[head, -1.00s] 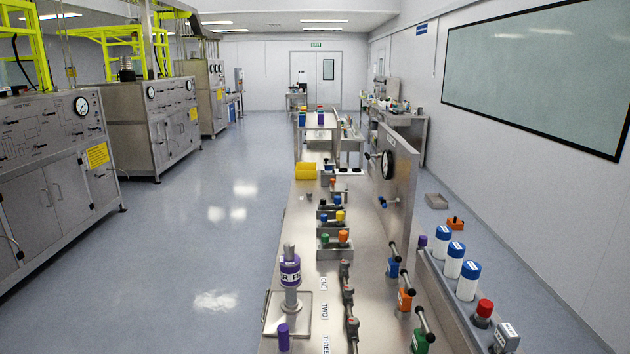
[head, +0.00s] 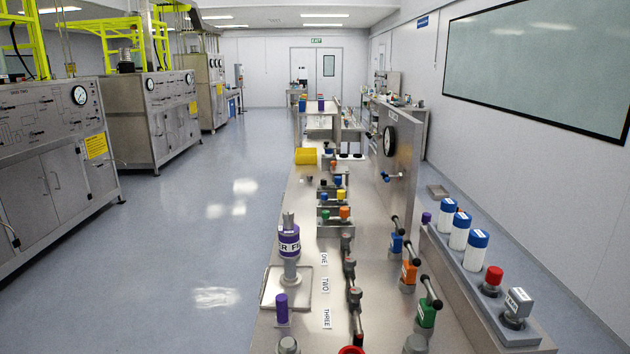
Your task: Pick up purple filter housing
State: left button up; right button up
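A plain purple cylinder (head: 282,308) stands just in front of the tray, nearer to me. The label reads partly as "ER FI"; the rest is turned out of sight. Neither of my grippers shows in this view.
The steel bench (head: 300,190) runs away from me, with a valve line and labels ONE, TWO, THREE (head: 326,285). Orange (head: 409,271) and green (head: 426,313) valves and an upright gauge panel (head: 400,150) stand right. The floor (head: 190,240) left is clear.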

aim_at(289, 239)
jog(key=k+l+z, duration=0.15)
jog(key=z, duration=0.2)
jog(key=k+l+z, duration=0.1)
jog(key=z, duration=0.2)
jog(key=l+z, duration=0.35)
jog(key=k+j, duration=0.05)
